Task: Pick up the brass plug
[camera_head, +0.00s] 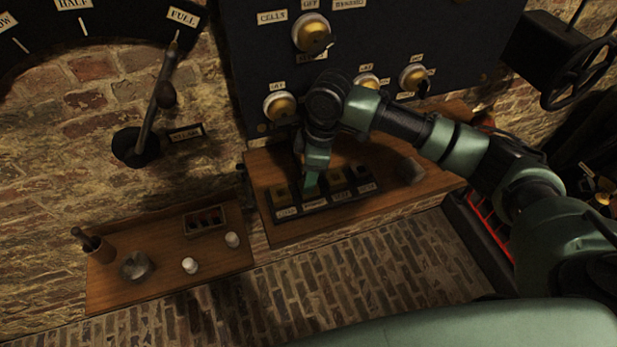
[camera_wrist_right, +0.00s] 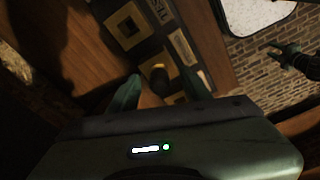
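A dark tray (camera_head: 313,203) of square, labelled pockets lies on the right wooden shelf. My right gripper (camera_head: 312,184) points down over its second pocket from the left in the head view. In the right wrist view its two fingers (camera_wrist_right: 160,84) stand apart, on either side of a dark round piece with a brass-yellow patch (camera_wrist_right: 158,74). This may be the brass plug; I cannot tell for sure. No grip on it shows. The other pockets show brass-coloured squares (camera_head: 281,195). A small green, gripper-like shape (camera_wrist_right: 286,53), perhaps my left gripper, shows at the wrist view's right.
A dark panel with brass dials (camera_head: 311,34) rises behind the shelf. A grey piece (camera_head: 409,171) lies right of the tray. The lower left shelf (camera_head: 150,285) holds a cup, a dish, white knobs and a small box. A lever (camera_head: 150,130) is on the brick wall.

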